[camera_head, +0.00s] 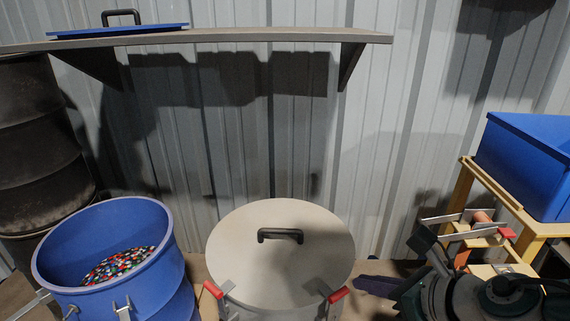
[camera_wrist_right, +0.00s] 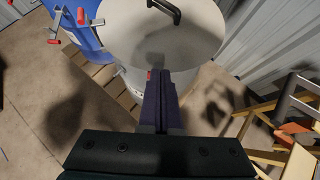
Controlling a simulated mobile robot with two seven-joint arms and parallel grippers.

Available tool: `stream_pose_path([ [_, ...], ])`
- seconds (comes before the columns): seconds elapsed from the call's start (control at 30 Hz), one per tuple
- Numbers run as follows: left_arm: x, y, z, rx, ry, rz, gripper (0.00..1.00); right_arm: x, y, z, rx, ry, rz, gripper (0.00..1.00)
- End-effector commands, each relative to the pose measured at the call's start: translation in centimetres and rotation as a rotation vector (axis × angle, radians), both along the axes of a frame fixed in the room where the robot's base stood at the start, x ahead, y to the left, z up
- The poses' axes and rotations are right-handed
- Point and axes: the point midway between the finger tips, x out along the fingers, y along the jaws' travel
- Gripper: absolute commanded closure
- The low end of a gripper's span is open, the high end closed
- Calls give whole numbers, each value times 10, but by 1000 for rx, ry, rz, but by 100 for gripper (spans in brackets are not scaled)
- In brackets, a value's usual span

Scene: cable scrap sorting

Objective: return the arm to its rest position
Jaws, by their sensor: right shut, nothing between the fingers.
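My right gripper (camera_head: 366,281) shows low in the head view, just right of the lidded drum, with dark purple fingers. In the right wrist view the gripper (camera_wrist_right: 160,75) has its fingers together, with nothing between them. They point toward the side of the light drum, and touching cannot be told. My right arm (camera_head: 480,293) fills the lower right corner of the head view. My left gripper is not in view.
A light drum with a closed lid (camera_head: 240,235) and red-tipped clamps stands at the centre. Left of it is an open blue drum (camera_head: 52,283) with coloured granules (camera_head: 118,265). A blue bin (camera_head: 525,165) sits on a wooden stand (camera_head: 464,185). A shelf (camera_head: 300,35) holds a blue lid (camera_head: 120,31).

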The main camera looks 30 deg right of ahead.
Motion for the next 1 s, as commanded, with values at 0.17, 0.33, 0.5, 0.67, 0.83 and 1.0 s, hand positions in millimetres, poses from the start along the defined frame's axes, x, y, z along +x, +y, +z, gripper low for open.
stream_pose_path([
  [0.17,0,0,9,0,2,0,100,1,0,11,-1,1,1,100],
  [0.33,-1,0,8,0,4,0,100,2,1,11,7,0,-4,100],
  [0.5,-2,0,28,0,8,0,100,5,34,50,281,-49,-257,100],
  [0.67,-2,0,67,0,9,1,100,-17,66,123,909,-57,-933,100],
  [0.83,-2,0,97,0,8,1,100,-72,80,170,1403,25,-1636,100],
  [1.0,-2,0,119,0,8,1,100,-128,98,212,1654,120,-2176,100],
])
